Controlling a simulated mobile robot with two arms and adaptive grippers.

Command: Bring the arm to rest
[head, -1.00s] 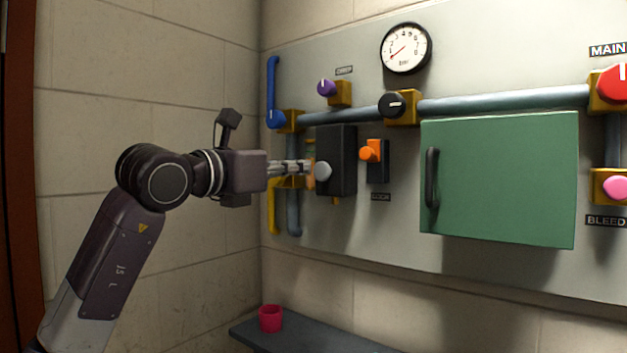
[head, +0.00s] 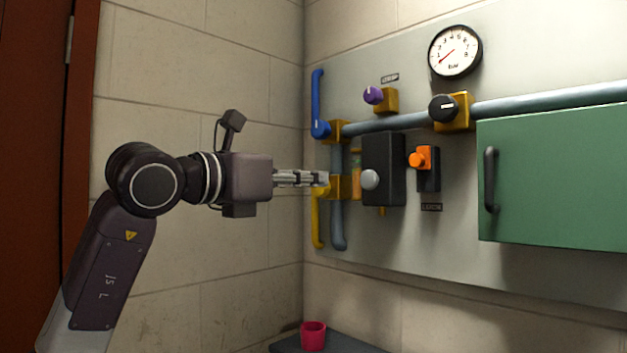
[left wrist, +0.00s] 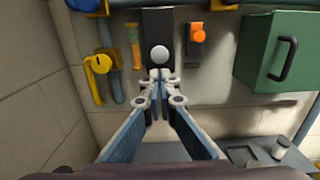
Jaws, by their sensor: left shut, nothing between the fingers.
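My left gripper (head: 322,179) is shut and empty, reaching level toward the wall panel from the left in the head view. Its fingertips appear in front of the yellow-handled valve, left of a black box with a round grey knob (head: 370,180). In the left wrist view the closed fingers (left wrist: 159,76) point at the black box, just below its knob (left wrist: 159,54). I cannot tell the exact gap, but no contact shows. My right gripper is not in view.
The grey panel (head: 440,235) carries a blue lever (head: 318,105), a yellow lever (head: 317,220), a purple knob (head: 373,95), an orange switch (head: 418,160), a gauge (head: 455,51) and a green cabinet (head: 560,180). A red cup (head: 313,336) stands on a low shelf (head: 345,344).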

